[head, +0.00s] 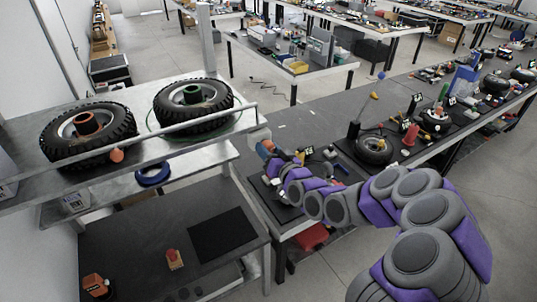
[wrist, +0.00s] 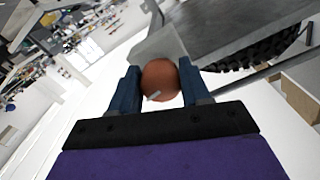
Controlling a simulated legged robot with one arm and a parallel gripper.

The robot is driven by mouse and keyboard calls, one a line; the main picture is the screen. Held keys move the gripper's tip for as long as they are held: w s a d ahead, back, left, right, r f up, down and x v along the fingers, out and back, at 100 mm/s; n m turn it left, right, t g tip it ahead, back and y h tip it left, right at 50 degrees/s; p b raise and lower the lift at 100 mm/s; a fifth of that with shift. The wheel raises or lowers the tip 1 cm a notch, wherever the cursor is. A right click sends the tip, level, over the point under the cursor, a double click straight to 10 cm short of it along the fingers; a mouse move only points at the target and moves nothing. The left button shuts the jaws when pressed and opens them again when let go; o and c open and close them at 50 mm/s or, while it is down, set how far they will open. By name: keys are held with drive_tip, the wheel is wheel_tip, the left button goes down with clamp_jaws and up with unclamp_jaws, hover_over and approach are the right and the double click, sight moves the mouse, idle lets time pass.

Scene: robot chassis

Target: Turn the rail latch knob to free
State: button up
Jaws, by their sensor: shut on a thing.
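The rail latch knob (wrist: 160,75) is a round orange-brown ball with a small pale mark, next to a grey block in the wrist view. My gripper (wrist: 160,88) has its two blue fingers on either side of the knob, shut on it. In the head view my gripper (head: 263,151) is at the right end of the rail (head: 185,139), by a pale block (head: 259,136). There only a small bit of orange shows at the fingers; most of the knob is hidden. The way the knob is turned is hard to tell.
The upper shelf holds two tyred wheels (head: 89,130) (head: 193,101) behind the rail. Another orange knob (head: 117,155) is on the rail at left. A blue ring (head: 153,173) lies on the lower shelf. A cluttered long bench (head: 310,130) stands beside my arm.

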drive_tip(key=m+b, duration=0.2)
drive_tip(key=shift+f+b, duration=0.2)
drive_tip(key=shift+b, duration=0.15)
drive_tip(key=shift+r+m, duration=0.15)
drive_tip(key=shift+m, duration=0.25)
drive_tip(key=o, duration=1)
drive_tip(key=b+v, duration=1.5)
drive_tip(key=v, duration=0.2)
drive_tip(key=shift+d+b, duration=0.25)
drive_tip(key=shift+b, duration=0.1)
